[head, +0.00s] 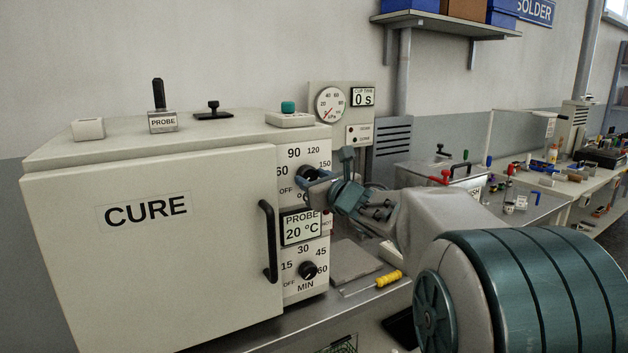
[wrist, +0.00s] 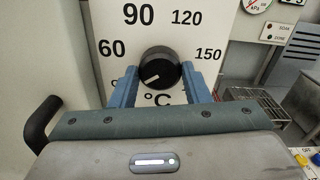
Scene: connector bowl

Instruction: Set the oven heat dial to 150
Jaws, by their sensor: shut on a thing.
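The oven heat dial (wrist: 160,68) is a round black knob, ringed by 60, 90, 120 and 150, with °C below it. Its white mark points to the lower left, below the 60. In the head view the dial (head: 307,174) sits high on the oven's front panel, partly covered by my gripper (head: 318,185). In the wrist view the blue fingers of my gripper (wrist: 159,84) are on the left and right sides of the knob, shut on it. The OFF label shows in the head view at the dial's lower left.
The oven door (head: 150,240), marked CURE, is shut, with a black handle (head: 268,240) left of the panel. A PROBE display (head: 302,228) reads 20 °C, above a MIN timer dial (head: 308,270). A yellow-handled tool (head: 388,279) lies on the bench to the right.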

